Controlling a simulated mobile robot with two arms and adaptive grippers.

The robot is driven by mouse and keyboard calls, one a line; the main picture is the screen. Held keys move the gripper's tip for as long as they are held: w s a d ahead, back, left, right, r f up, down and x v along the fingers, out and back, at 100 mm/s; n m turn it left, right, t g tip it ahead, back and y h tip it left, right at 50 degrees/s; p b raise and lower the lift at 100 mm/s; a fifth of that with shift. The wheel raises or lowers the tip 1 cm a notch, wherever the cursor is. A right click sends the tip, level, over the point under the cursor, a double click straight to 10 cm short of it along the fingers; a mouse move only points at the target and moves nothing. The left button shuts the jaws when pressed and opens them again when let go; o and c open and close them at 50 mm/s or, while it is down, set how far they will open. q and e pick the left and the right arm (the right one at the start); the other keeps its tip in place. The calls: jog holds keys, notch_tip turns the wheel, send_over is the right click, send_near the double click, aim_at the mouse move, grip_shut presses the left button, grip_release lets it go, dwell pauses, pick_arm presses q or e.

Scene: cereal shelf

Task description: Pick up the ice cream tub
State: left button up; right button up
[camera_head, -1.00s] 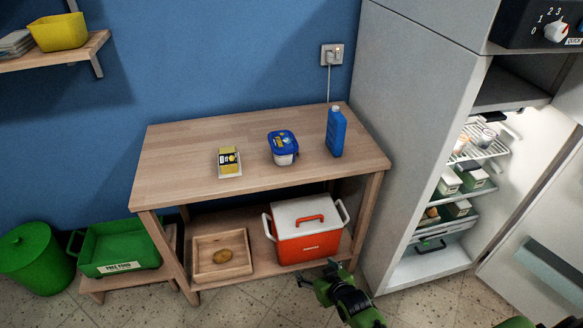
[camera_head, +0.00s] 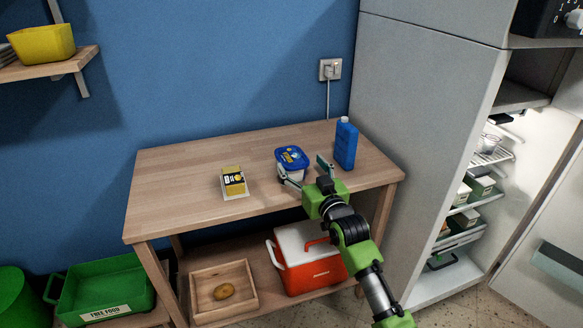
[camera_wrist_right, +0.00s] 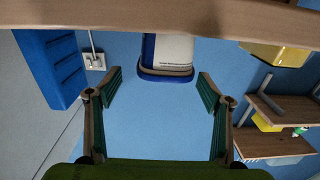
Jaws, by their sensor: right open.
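The ice cream tub (camera_head: 290,155), white with a blue lid, stands on the wooden table (camera_head: 175,190) in the head view. My right gripper (camera_head: 303,170) is open at the tub's near side, its fingers pointing toward it. In the right wrist view, which is upside down, the tub (camera_wrist_right: 168,52) shows between and beyond the two open fingertips (camera_wrist_right: 160,80), with nothing held. I cannot tell whether a finger touches it. The gripper hides part of the tub's lower front in the head view. My left gripper is not in view.
A blue bottle (camera_head: 346,145) stands close to the right of the tub. A yellow pack (camera_head: 234,182) lies to its left. A red and white cooler (camera_head: 310,268) and a wooden tray (camera_head: 205,301) sit on the lower shelf. The open fridge (camera_head: 420,120) is at right.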

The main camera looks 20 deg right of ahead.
aim_at(292, 157)
jog(key=w, duration=0.3)
jog(key=w+a+b, duration=0.1)
jog(key=w, duration=0.1)
jog(key=shift+w+a+f, duration=0.1)
jog(key=shift+w+f, duration=0.05)
jog(key=shift+f, duration=0.15)
jog(key=shift+w, duration=0.4)
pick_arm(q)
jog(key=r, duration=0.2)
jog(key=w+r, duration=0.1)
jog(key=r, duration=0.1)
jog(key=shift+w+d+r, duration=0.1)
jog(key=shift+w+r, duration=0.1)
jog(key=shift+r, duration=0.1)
pick_arm(e)
jog(key=c, duration=1.1)
